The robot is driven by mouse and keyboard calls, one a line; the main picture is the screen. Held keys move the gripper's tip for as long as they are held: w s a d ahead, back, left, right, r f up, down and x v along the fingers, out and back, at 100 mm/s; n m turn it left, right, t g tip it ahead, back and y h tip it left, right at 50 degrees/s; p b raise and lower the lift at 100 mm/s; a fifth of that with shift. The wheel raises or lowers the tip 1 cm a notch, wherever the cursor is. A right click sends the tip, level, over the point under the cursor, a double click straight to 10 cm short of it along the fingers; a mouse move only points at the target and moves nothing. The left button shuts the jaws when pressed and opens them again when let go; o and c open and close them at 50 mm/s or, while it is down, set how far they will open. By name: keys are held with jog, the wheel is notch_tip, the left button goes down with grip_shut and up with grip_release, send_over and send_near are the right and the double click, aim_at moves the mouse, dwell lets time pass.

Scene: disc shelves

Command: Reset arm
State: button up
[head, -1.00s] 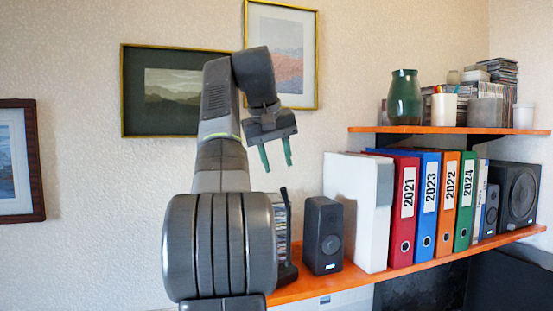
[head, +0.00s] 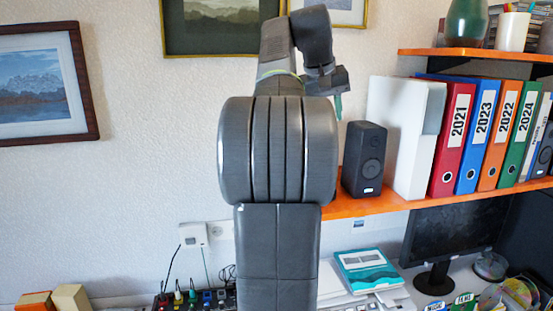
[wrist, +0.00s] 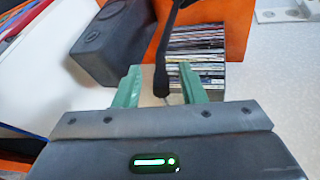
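My arm rises in the middle of the head view and bends over at the top. My gripper (head: 338,106) hangs down at the arm's end, to the right of it, left of the white binder and above the black speaker; only one green fingertip shows clearly there. In the wrist view both green fingers of my gripper (wrist: 160,78) stand apart, open. A dark rod with a thick end (wrist: 160,80) shows between them in the picture, and I cannot tell its distance. Nothing is visibly gripped.
The orange shelf (head: 345,208) carries a speaker (head: 364,160), a white binder (head: 392,130) and several coloured binders. A row of thin cases (wrist: 197,60) shows in the wrist view. Below are a monitor (head: 455,235) and a teal-covered book (head: 367,270). Framed pictures hang on the wall.

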jog(key=x, duration=0.2)
jog(key=shift+w+d+f, duration=0.1)
jog(key=shift+f, duration=0.25)
jog(key=shift+r, duration=0.6)
jog(key=shift+f, duration=0.1)
